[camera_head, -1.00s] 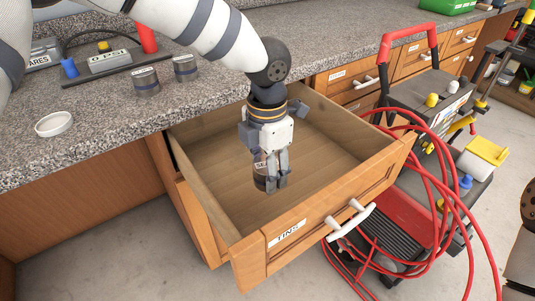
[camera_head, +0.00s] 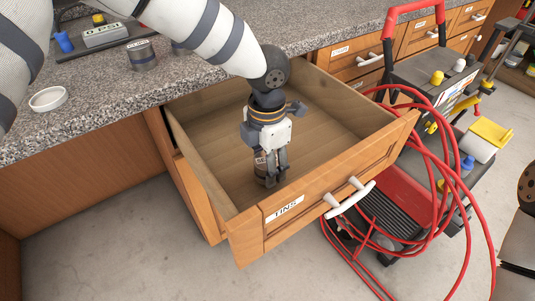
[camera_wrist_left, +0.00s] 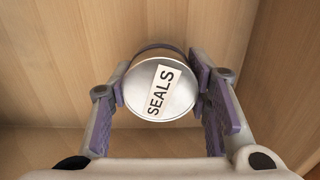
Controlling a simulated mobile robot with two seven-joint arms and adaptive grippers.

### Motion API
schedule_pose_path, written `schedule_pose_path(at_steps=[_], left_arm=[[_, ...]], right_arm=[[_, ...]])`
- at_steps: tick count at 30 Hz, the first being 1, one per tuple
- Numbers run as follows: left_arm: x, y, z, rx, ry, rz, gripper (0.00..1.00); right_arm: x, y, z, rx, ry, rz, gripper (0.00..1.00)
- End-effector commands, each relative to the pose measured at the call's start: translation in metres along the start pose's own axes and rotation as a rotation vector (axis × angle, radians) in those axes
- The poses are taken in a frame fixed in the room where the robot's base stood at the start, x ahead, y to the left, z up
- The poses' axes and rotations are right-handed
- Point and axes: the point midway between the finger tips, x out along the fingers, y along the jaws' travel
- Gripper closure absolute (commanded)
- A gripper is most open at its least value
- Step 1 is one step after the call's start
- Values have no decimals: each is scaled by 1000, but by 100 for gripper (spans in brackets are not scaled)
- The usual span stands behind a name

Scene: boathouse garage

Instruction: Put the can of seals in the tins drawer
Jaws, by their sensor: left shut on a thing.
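The can of seals (camera_wrist_left: 160,88) is a small round tin with a silver lid labelled SEALS. My left gripper (camera_wrist_left: 160,95) is shut on it, one finger on each side, in the left wrist view. In the head view the left gripper (camera_head: 271,175) points down inside the open tins drawer (camera_head: 210,165), and the can (camera_head: 260,163) shows partly behind its fingers. The can is low in the drawer, but I cannot tell whether it touches the bottom. The drawer front carries a TINS label (camera_head: 285,208).
Another labelled can (camera_head: 141,55) and a white round lid (camera_head: 48,99) are on the granite counter (camera_head: 100,110). A red-and-black machine (camera_head: 420,180) with looping red hose stands right of the drawer. The rest of the drawer floor looks empty.

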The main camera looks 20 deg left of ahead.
Motion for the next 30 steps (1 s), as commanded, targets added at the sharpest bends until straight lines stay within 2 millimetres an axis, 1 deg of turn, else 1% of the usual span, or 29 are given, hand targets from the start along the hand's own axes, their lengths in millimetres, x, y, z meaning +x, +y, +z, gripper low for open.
schedule_pose_path(at_steps=[11,21,30], left_arm=[[1,0,0,0,-2,1,88],[16,0,0,0,-1,0,88],[16,0,0,0,-2,1,88]], right_arm=[[0,0,0,0,0,0,60],[3,0,2,-1,-9,1,60],[3,0,2,-1,-9,1,60]])
